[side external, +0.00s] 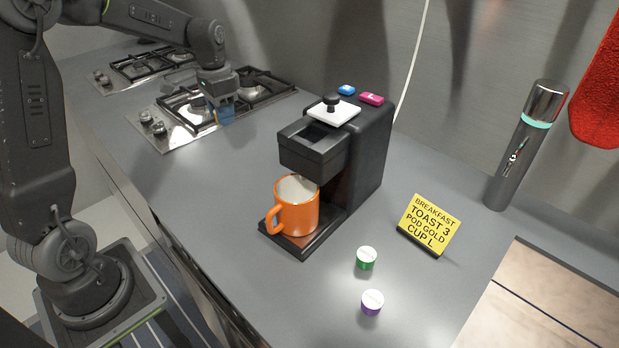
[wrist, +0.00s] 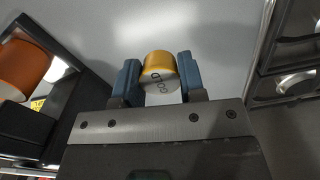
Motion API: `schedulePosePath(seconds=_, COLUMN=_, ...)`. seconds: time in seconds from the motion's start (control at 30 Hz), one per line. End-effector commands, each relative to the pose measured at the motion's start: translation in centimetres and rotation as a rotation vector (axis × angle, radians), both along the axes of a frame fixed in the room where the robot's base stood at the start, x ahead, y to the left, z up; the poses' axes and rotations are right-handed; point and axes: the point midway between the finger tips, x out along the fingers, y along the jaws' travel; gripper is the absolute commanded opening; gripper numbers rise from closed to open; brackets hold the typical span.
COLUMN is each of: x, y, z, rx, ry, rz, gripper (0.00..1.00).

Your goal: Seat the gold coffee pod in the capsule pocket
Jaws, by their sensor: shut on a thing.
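The gold coffee pod (wrist: 158,62) is between the two blue fingers of my gripper (wrist: 160,78) in the wrist view, its white printed face towards the camera. In the side view my gripper (side external: 221,116) is over the counter by the hob, left of the coffee machine (side external: 368,150) and apart from it; the pod is hard to make out there. The capsule pocket (side external: 317,136) is the dark recess on top of the machine's front head. Its inside is too dark to tell. A white lid with a black knob (side external: 334,111) is behind it.
An orange mug (side external: 298,212) stands on the machine's drip tray. Green (side external: 367,258) and purple (side external: 372,302) pods, a yellow sign (side external: 430,225) and a grey cylinder (side external: 522,150) are to the right. The hob (side external: 210,110) is behind my gripper. Counter left of the machine is clear.

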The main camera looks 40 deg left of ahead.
Motion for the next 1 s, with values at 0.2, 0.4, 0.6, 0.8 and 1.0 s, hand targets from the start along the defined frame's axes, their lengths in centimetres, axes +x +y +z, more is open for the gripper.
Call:
schedulePosePath(seconds=0.2, x=1.3, y=-1.8, z=-2.4, rx=-0.001, ry=0.002, rz=-0.005, gripper=0.16)
schedulePosePath(seconds=0.4, x=4.0, y=-5.3, z=-5.0, rx=-0.001, ry=0.002, rz=-0.006, gripper=0.16)
schedulePosePath(seconds=0.6, x=6.2, y=-8.3, z=-7.2, rx=0.0, ry=0.0, rz=-0.004, gripper=0.16)
schedulePosePath(seconds=0.8, x=7.1, y=-9.3, z=-8.1, rx=0.0, ry=0.0, rz=0.0, gripper=0.16)
schedulePosePath(seconds=1.0, x=7.0, y=-9.3, z=-10.2, rx=-0.001, ry=0.003, rz=0.001, gripper=0.16)
